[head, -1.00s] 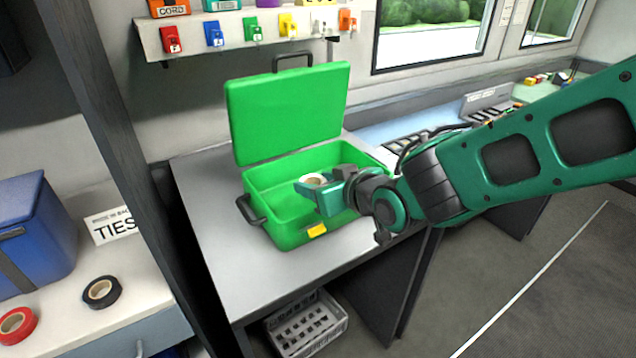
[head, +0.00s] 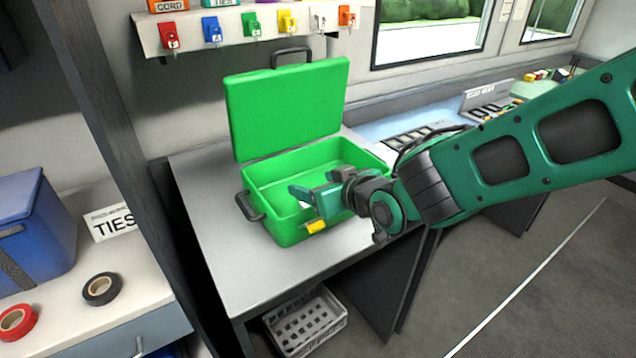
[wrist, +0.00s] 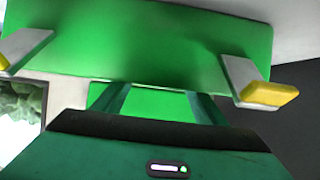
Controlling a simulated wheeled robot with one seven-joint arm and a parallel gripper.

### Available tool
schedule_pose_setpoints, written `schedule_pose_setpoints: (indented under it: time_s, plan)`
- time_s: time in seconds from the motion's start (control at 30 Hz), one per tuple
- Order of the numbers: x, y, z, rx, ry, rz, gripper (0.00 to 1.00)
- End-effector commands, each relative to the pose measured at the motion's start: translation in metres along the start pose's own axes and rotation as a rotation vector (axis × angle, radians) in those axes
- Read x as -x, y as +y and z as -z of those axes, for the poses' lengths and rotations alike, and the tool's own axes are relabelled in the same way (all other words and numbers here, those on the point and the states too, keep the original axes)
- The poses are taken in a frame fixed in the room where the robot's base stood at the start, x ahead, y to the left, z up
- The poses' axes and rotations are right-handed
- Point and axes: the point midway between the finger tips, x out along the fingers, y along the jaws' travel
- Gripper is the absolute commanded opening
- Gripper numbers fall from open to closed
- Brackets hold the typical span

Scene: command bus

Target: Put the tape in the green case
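The green case (head: 278,232) stands open on the grey table, its lid (head: 288,108) raised at the back. My gripper (head: 317,183) is over the front right part of the case, its fingers spread apart with nothing visible between them. The white tape roll is not visible now; my gripper and the case's front wall hide part of the case floor. A black tape roll (head: 101,289) and a red tape roll (head: 17,322) lie on the left counter.
A key shelf (head: 240,30) hangs above the case. A white basket (head: 306,322) is under the table. Bare tabletop lies left of the case.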

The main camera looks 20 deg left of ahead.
Motion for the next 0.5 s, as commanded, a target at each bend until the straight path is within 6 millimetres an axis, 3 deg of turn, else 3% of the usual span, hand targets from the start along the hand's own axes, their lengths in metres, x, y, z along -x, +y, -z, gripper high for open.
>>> schedule_pose_setpoints:
  time_s: [0.33, 0.5]
  plan:
    - [0.006, 0.0, 0.014, 0.0, 0.004, 0.0, 0.65]
    - [0.033, 0.001, 0.012, 0.0, 0.003, -0.001, 0.65]
